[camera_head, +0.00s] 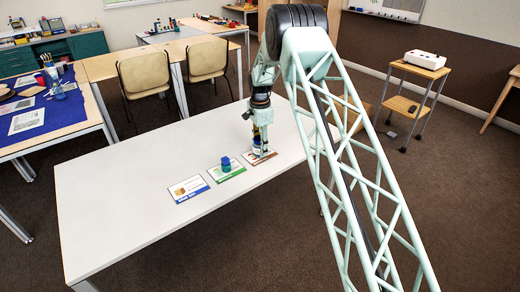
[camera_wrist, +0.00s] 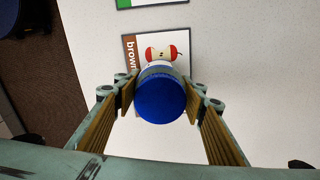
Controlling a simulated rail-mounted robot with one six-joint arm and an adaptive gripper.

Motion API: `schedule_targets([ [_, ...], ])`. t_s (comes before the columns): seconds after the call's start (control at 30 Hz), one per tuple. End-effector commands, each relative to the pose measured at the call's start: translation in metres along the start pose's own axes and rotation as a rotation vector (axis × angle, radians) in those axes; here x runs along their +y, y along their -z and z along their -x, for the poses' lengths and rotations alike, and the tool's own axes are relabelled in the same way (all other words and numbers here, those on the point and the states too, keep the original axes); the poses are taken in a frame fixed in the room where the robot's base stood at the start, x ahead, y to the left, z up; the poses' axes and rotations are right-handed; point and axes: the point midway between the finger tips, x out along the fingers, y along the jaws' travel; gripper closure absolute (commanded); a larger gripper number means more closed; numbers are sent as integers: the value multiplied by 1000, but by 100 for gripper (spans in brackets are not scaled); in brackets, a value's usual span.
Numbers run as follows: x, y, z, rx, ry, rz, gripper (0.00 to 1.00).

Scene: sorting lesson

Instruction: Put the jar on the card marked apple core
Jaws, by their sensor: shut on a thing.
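The jar (camera_wrist: 160,98) has a blue lid and seems to have a pale body. My gripper (camera_wrist: 161,88) is shut on it, with a finger pad on each side. Below the jar in the wrist view is the brown-edged card (camera_wrist: 131,45) with the apple core picture. The jar hides part of this card. In the head view my gripper (camera_head: 258,149) points down over the brown card (camera_head: 270,155) at the right end of the card row. Whether the jar touches the card cannot be told.
A green-edged card (camera_head: 237,173) with a blue and green container (camera_head: 226,165) on it lies to the left. A blue-edged card (camera_head: 188,188) lies further left. The white table (camera_head: 130,180) is otherwise clear. Two chairs (camera_head: 147,75) stand behind it.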

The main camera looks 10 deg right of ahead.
Motion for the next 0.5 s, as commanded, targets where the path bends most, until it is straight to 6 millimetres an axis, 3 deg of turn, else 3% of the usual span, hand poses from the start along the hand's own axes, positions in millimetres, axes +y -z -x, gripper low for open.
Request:
schedule_targets([
  [0.4,0,0,-3,0,0,0,75],
  [0.43,0,0,-2,0,0,0,60],
  [0.5,0,0,-2,0,0,0,53],
])
